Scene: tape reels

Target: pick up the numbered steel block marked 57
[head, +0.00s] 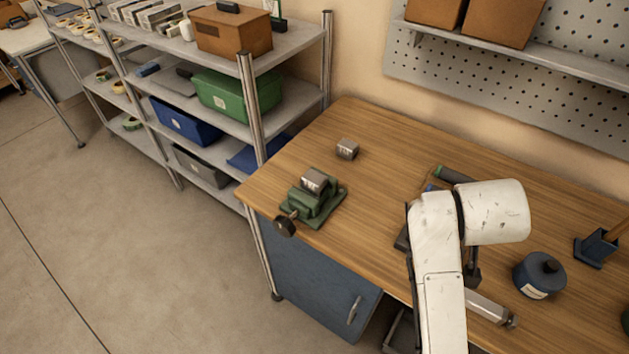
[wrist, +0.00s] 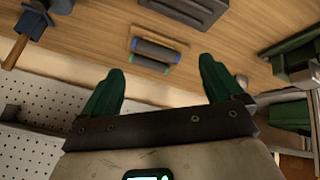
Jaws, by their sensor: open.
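Two small steel blocks are in the head view. One loose block (head: 347,149) lies on the wooden workbench (head: 385,140) near its back left. The other block (head: 314,181) sits in the jaws of a green vise (head: 318,208) at the bench's left front corner. Dark marks show on the blocks, but I cannot read the numbers. In the wrist view my gripper (wrist: 162,82) is open and empty, its two green fingers wide apart above the bench. The vise (wrist: 288,55) shows at the right edge there. In the head view my white arm hides the gripper.
A dark blue round container (head: 540,275) and a blue holder (head: 597,247) stand on the right of the bench. A dark roller (wrist: 157,51) lies beyond my fingers. Shelving (head: 290,45) with bins stands left, and a pegboard (head: 480,62) behind. Bench around the loose block is clear.

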